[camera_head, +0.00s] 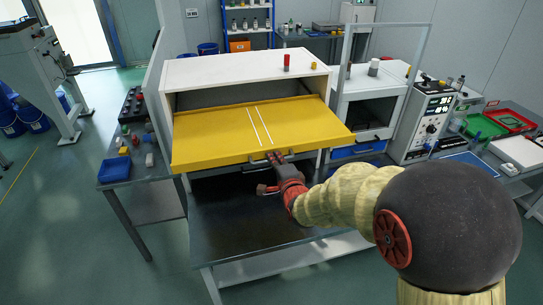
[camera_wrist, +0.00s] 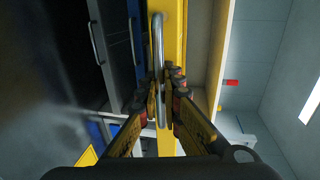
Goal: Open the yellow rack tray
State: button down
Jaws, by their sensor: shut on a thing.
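The yellow rack tray (camera_head: 225,132) is pulled well out of the front of a white cabinet (camera_head: 245,67). Two white stripes run across its flat top. In the wrist view its yellow front edge (camera_wrist: 181,30) runs top to bottom. A metal bar handle (camera_wrist: 157,32) is fixed along that front edge. My gripper (camera_head: 276,157) is at the tray's front handle. In the wrist view my gripper (camera_wrist: 165,95) has its two fingers on either side of the bar and is shut on it. The tray's rear part is hidden inside the cabinet.
A red cylinder (camera_head: 287,62) and a small yellow one (camera_head: 313,65) stand on the cabinet. A dark table surface (camera_head: 240,215) lies below the tray. A bench with small blocks and a blue bin (camera_head: 115,169) is at left. A white instrument (camera_head: 428,120) stands at right.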

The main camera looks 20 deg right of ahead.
jog(key=shift+s+f, duration=0.1)
jog(key=shift+s, duration=0.15)
jog(key=c, duration=2.3)
grip_release()
jog(key=v, duration=1.2)
